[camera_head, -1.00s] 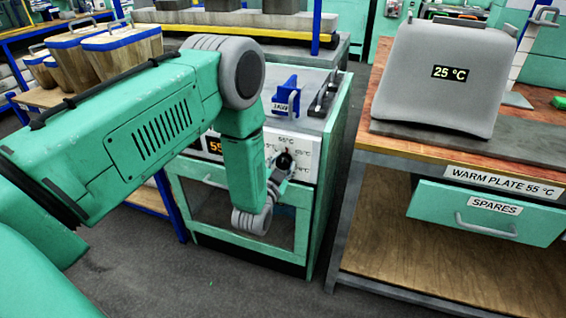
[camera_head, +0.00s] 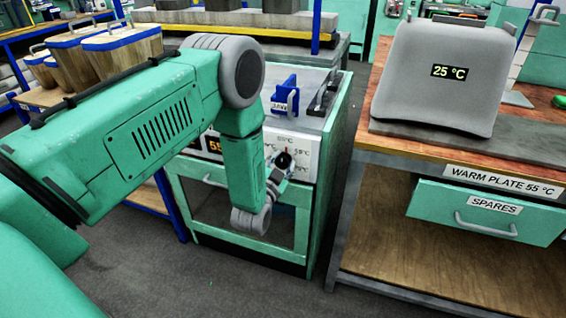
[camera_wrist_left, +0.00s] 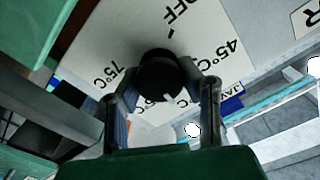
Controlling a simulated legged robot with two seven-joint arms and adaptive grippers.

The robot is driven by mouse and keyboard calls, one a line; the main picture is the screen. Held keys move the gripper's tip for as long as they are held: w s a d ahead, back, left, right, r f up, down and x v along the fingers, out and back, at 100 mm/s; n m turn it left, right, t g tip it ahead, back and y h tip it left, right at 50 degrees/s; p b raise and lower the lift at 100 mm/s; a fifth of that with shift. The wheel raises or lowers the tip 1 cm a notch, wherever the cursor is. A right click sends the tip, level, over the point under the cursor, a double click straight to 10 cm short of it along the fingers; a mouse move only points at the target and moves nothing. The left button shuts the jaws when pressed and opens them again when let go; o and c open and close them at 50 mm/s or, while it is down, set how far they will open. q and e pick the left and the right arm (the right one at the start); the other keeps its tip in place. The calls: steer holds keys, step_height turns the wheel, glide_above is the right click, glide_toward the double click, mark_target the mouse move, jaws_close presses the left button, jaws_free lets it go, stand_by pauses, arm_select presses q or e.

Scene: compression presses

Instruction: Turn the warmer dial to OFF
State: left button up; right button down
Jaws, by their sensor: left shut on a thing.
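The warmer dial is a round black knob (camera_head: 283,160) on the white front panel of the green warmer (camera_head: 303,222). In the left wrist view the knob (camera_wrist_left: 160,74) sits between the two fingers of my left gripper (camera_wrist_left: 163,80), which is shut on it. That view shows the panel upside down, with OFF, 45 °C and 75 °C printed around the knob. A small white mark shows on the knob's lower edge there, away from the OFF label. In the head view my left gripper (camera_head: 277,172) is small and partly behind my forearm. My right gripper is not in view.
An orange display (camera_head: 214,145) on the panel is partly covered by my arm. A blue holder (camera_head: 286,96) stands on the warmer's top. To the right is a bench with a grey press (camera_head: 440,75) reading 25 °C and a SPARES drawer (camera_head: 485,212).

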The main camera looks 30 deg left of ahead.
arm_select(q)
steer(key=shift+s+d+f, duration=0.1)
steer(key=shift+s+f, duration=0.1)
steer(key=shift+f, duration=0.15)
steer(key=o, duration=1.2)
steer(key=shift+o, duration=0.2)
steer(key=shift+r, duration=0.15)
steer(key=v, duration=1.1)
steer(key=shift+s, duration=0.4)
